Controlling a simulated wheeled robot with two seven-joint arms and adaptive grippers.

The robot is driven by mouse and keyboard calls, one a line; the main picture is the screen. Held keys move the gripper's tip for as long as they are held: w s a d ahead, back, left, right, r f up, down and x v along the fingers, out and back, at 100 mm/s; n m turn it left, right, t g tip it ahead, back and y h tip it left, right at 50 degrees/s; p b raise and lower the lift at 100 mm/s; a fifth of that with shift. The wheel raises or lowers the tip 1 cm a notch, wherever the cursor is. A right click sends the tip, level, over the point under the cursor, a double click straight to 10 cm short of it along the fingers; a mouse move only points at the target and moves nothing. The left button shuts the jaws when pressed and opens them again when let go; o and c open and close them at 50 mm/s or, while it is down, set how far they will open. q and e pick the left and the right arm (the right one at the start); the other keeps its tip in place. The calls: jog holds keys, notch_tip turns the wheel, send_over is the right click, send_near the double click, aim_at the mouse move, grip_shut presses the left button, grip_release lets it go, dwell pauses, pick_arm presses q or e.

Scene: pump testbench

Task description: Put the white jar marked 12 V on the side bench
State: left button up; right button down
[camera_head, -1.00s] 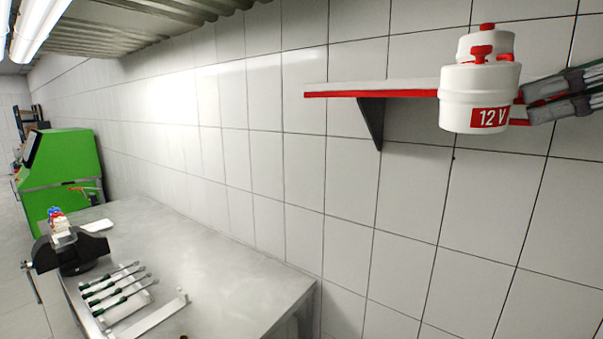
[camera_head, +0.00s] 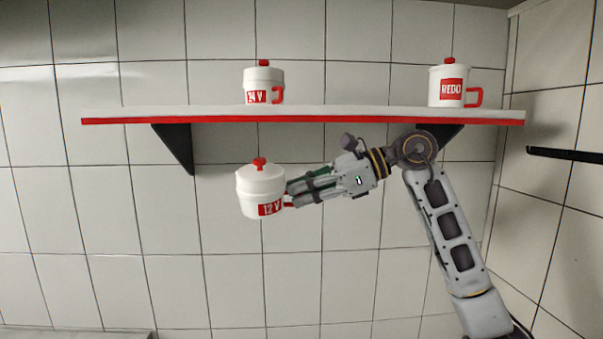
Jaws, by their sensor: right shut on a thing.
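The white jar marked 12 V (camera_head: 259,190) has a red knob on its lid and a red label. It hangs in the air a little below the wall shelf, slightly tilted. My right gripper (camera_head: 292,193) comes from the right and is shut on the jar at its handle side; the fingers hide part of the handle. A grey bench top, possibly the side bench (camera_head: 75,334), shows only as a strip at the bottom left. My left gripper is not in view.
A white shelf with a red edge (camera_head: 300,115) is just above the jar and my right arm. A jar marked 24 V (camera_head: 263,84) and one marked REDO (camera_head: 448,85) stand on it. A dark rail (camera_head: 565,154) is on the right wall. Free air lies left of the jar.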

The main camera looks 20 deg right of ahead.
jog(key=w+d+f+m+t, duration=0.1)
jog(key=d+f+m+t, duration=0.15)
jog(key=f, duration=1.55)
pick_arm(q)
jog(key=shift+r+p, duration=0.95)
jog(key=shift+p, duration=0.05)
pick_arm(e)
jog(key=s+d+f, duration=0.2)
jog(key=s+f, duration=0.1)
jog(key=f, duration=0.6)
jog(key=s+d+f+h, duration=0.1)
jog(key=s+f, duration=0.3)
jog(key=f, duration=0.6)
jog(key=shift+s+d+h, duration=0.25)
jog(key=shift+d+h, duration=0.05)
jog(key=shift+d, duration=0.55)
jog(key=shift+t, duration=0.25)
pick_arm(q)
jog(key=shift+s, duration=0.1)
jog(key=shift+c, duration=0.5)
pick_arm(e)
jog(key=shift+w+a, duration=0.1)
